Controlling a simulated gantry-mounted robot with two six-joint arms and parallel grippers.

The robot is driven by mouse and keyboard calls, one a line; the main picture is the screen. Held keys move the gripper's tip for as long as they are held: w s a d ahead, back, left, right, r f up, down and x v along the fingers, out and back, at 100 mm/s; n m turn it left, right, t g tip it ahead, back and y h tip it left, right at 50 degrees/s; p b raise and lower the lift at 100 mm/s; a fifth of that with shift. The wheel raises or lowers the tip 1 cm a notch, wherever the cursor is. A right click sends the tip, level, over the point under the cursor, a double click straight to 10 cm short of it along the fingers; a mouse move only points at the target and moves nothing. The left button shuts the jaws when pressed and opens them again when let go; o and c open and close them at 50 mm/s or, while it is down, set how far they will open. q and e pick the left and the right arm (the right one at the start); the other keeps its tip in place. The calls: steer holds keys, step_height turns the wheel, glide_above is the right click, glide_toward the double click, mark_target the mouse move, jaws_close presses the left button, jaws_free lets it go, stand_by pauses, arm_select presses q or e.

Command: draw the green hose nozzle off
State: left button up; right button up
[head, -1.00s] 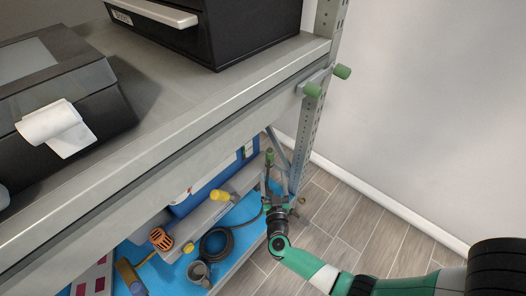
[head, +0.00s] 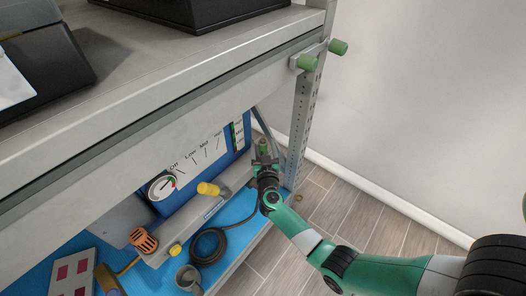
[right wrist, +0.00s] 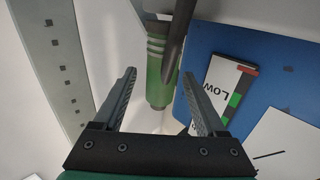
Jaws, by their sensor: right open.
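The green hose nozzle (head: 263,146) is at the right end of the lower shelf, near the rack post. In the right wrist view the green nozzle (right wrist: 157,78) is ribbed and appears between my finger tips, with a gap on each side. A dark rod or hose crosses its right side. My right gripper (head: 265,161) is open and empty, just below the nozzle in the head view; its fingers also show in the right wrist view (right wrist: 158,76). I cannot tell exactly how deep the nozzle sits between them. My left gripper is not in view.
A blue panel (head: 226,151) with a dial (head: 161,186) stands left of the gripper. The perforated post (head: 303,117) is close on the right. A yellow knob (head: 208,189), an orange knob (head: 143,239) and a coiled dark hose (head: 207,246) are lower left. The upper shelf (head: 160,85) overhangs.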

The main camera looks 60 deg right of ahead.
mark_target(263, 143)
steer(key=shift+a, duration=0.1)
steer(key=shift+c, duration=0.9)
jaws_close()
steer(key=shift+r, duration=0.1)
steer(key=shift+r+p, duration=0.5)
steer(key=shift+p, duration=0.25)
steer(key=r+p, duration=0.2)
steer(key=p, duration=0.1)
steer(key=r+p, duration=0.1)
steer(key=r, duration=0.1)
steer(key=shift+s+a, duration=0.15)
steer(key=shift+a, duration=0.15)
steer(key=s+a+r+p, duration=0.6)
steer(key=a+r+p, duration=0.1)
steer(key=a+p, duration=0.5)
steer(key=shift+r, duration=0.4)
